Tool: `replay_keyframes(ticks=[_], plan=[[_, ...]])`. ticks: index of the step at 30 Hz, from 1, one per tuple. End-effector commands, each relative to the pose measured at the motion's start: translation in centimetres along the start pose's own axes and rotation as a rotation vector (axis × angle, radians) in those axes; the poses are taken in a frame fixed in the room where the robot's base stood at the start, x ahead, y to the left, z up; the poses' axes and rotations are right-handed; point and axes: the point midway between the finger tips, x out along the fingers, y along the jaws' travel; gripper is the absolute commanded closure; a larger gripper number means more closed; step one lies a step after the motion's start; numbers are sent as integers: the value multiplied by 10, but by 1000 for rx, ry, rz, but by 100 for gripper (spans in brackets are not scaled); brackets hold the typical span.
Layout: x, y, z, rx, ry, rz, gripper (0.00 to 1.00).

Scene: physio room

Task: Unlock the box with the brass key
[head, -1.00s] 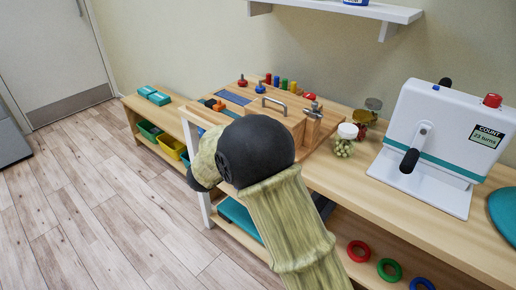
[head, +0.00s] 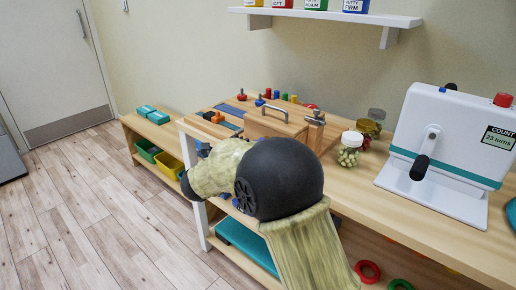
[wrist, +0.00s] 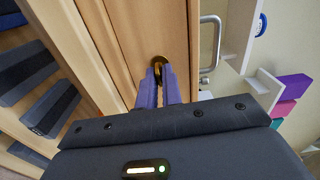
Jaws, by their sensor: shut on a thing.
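The wooden box (head: 272,126) with a metal handle on top stands on the bench in the head view. Its wooden face (wrist: 152,28) fills the middle of the wrist view, with the handle (wrist: 211,45) to the right. My gripper (wrist: 161,80) is shut on the brass key (wrist: 158,61), its fingertips close to that face. Only a small brass part shows, against a dark round spot on the wood. How deep the key sits and whether it is turned cannot be told. In the head view my arm hides the gripper and key.
A white crank machine (head: 440,140) and a lidded jar (head: 350,150) stand to the right on the bench (head: 400,205). Colored pegs (head: 276,94) stand behind the box. A wall shelf (head: 330,16) hangs above. Clear floor (head: 100,220) lies left.

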Motion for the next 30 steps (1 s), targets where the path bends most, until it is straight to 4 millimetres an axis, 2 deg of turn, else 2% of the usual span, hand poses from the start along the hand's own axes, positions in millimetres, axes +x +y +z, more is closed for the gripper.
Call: replay_keyframes(ticks=[4,5,7,16,20,23,30], plan=[[0,3,0,-4,2,4,100],[0,3,0,-5,2,4,87],[0,2,0,-5,1,4,74],[-1,1,0,-3,0,1,74],[-9,0,0,-3,-1,2,74],[-22,0,1,-3,-3,1,74],[-68,-1,1,-3,-4,2,74]])
